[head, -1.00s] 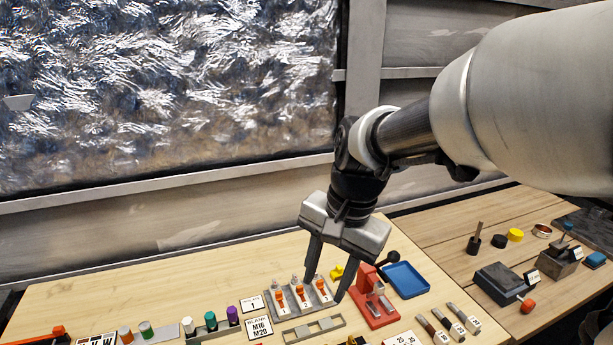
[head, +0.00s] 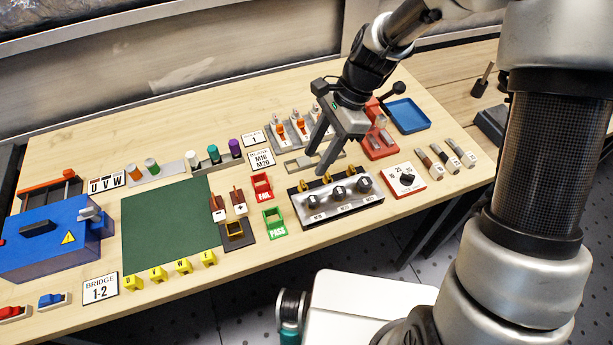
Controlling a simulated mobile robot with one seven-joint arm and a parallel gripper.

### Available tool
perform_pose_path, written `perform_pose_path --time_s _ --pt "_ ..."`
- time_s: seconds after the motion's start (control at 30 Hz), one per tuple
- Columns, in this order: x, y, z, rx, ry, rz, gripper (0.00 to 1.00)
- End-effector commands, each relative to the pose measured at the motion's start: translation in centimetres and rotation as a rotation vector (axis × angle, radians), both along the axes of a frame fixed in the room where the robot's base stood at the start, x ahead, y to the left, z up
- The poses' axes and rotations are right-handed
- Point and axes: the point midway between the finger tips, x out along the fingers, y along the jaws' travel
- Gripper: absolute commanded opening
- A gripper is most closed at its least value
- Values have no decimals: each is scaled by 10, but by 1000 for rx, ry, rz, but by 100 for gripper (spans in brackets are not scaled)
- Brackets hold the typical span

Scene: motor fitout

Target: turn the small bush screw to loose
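A black block with a pale front strip (head: 340,211) lies near the table's front edge. It carries a row of three round dark knobs, the left (head: 314,201), middle (head: 340,192) and right (head: 365,184), with yellow clips behind them. The strip's labels are too small to read surely, so I cannot tell which knob, if any, is the small bush screw. My gripper (head: 316,161) is above and behind this block, pointing down. Its fingers are apart, with nothing seen between them.
A white dial plate with a black knob (head: 406,180) stands right of the block. A red lever press (head: 378,145) and blue tray (head: 407,116) stand behind. Red (head: 262,186) and green (head: 274,222) bins are left. A green mat (head: 170,235) lies further left.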

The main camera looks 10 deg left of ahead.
Motion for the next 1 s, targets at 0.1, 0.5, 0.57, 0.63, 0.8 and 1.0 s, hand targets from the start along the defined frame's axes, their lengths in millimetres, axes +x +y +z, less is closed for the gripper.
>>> perform_pose_path --time_s 0.1,0.5,0.57,0.63,0.8,1.0 --pt "-6 8 -26 0 4 2 39" --pt "-15 25 -73 -1 -1 1 39" --pt "-16 26 -74 -1 -1 1 39" --pt "-16 26 -75 -1 -1 1 39" --pt "-16 26 -75 -1 -1 1 39" --pt "-16 26 -75 -1 -1 1 9"
